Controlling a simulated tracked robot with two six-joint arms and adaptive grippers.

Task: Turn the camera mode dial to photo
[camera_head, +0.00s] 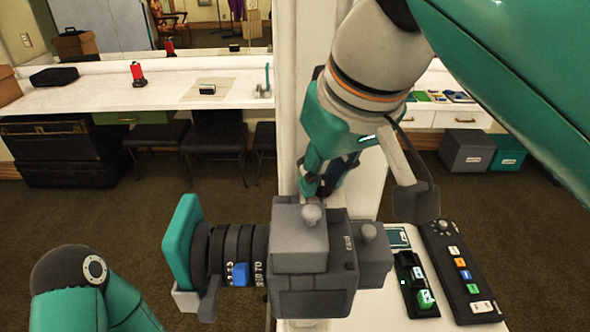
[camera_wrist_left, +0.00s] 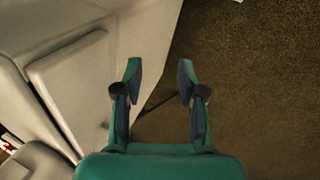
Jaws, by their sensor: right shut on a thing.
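A large grey prop camera (camera_head: 313,250) stands in the middle foreground of the head view. Its ringed lens (camera_head: 236,252) with a teal hood (camera_head: 181,240) points left. My left gripper (camera_wrist_left: 160,75) is open and empty in the left wrist view, above the floor.
A white surface right of the camera holds a black panel with coloured buttons (camera_head: 461,270) and a small tray of blocks (camera_head: 415,284). A white counter (camera_head: 220,88) with a red object (camera_head: 137,75) runs along the back. My left arm occupies the lower left.

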